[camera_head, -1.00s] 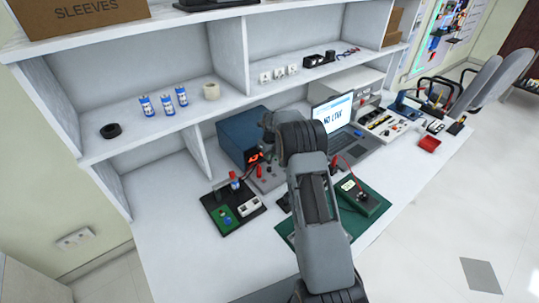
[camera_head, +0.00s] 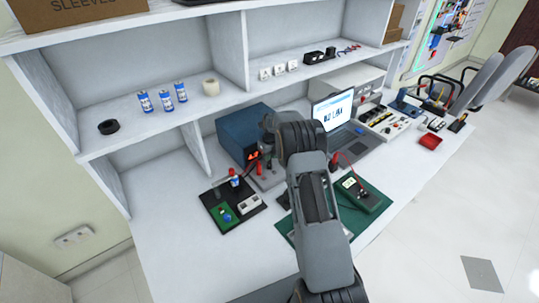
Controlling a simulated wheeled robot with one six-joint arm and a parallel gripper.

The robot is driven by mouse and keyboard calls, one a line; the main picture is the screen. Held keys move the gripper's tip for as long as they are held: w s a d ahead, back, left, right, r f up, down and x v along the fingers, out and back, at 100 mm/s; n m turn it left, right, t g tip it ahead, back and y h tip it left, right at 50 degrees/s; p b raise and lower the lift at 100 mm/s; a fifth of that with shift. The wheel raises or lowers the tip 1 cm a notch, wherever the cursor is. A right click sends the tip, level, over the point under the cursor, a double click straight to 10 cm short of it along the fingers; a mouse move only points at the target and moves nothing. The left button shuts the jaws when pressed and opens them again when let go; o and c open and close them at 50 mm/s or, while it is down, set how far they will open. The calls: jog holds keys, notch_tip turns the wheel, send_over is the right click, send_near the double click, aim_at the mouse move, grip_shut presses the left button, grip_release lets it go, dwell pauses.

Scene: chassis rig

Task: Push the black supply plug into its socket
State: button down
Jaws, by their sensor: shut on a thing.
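The blue power supply (camera_head: 241,135) stands at the back of the bench with a lit red display. Red plugs (camera_head: 260,169) show at its front, on a grey panel (camera_head: 270,181). My gripper (camera_head: 267,162) points down just in front of the supply, over this panel. It is small and dark here and partly hidden by my wrist. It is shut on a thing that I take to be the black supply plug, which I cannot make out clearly. The socket is also hidden or too small to tell, so I cannot see whether plug and socket touch.
A black board with a green part (camera_head: 222,216) lies left of my arm. A laptop (camera_head: 338,125) stands behind right. A green meter (camera_head: 361,193) lies on a green mat (camera_head: 343,231) to the right. The shelf (camera_head: 150,125) overhangs the bench's back. The bench's left front is clear.

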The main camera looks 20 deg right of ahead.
jog(key=shift+f, duration=0.35)
jog(key=c, duration=1)
grip_release()
jog(key=shift+r, duration=0.1)
jog(key=r, duration=0.4)
jog(key=s+r+b, duration=0.1)
jog(key=r, duration=0.8)
jog(key=shift+s+d+r+b, duration=0.2)
jog(key=shift+s+r+b, duration=0.1)
